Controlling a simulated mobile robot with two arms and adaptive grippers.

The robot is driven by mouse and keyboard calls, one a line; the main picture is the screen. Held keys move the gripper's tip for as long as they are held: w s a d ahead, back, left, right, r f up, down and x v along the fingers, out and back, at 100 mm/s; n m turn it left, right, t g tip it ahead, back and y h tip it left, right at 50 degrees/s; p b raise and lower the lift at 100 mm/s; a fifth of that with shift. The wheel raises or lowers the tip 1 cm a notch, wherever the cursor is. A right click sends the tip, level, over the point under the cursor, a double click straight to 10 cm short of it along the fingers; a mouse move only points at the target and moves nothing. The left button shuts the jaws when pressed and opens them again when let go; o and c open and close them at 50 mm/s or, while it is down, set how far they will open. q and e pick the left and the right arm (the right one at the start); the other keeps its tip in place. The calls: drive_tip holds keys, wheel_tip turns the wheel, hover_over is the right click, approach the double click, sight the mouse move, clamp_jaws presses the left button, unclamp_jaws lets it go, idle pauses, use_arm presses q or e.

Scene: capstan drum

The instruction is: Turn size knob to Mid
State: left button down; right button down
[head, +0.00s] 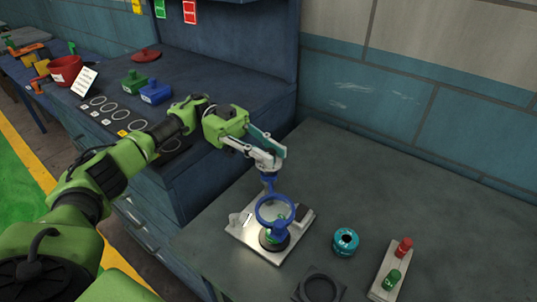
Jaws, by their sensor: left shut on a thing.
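My left gripper (268,167) reaches in from the left over the grey table and points downward. It is shut on the top of a blue handle with a blue ring (259,213) at its lower end. The ring hangs over a pale metal plate (247,238) bearing a dark round base (269,243) with a blue and green part on it. A teal round piece (345,241) with a dark centre sits to the right of the plate. No lettering reading size or Mid is legible, so I cannot tell which part is the size knob. My right gripper is not in view.
A plate with red (403,248) and green (392,279) buttons lies at the right. A dark square holder (319,287) is at the front. The table's right side is clear.

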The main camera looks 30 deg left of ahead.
sight(269, 151)
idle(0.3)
use_arm(q)
drive_tip(key=c, duration=1.8)
unclamp_jaws()
drive_tip(key=shift+c, duration=0.2)
wheel_tip(269, 151, up, 10)
drive_tip(key=shift+r, duration=0.1)
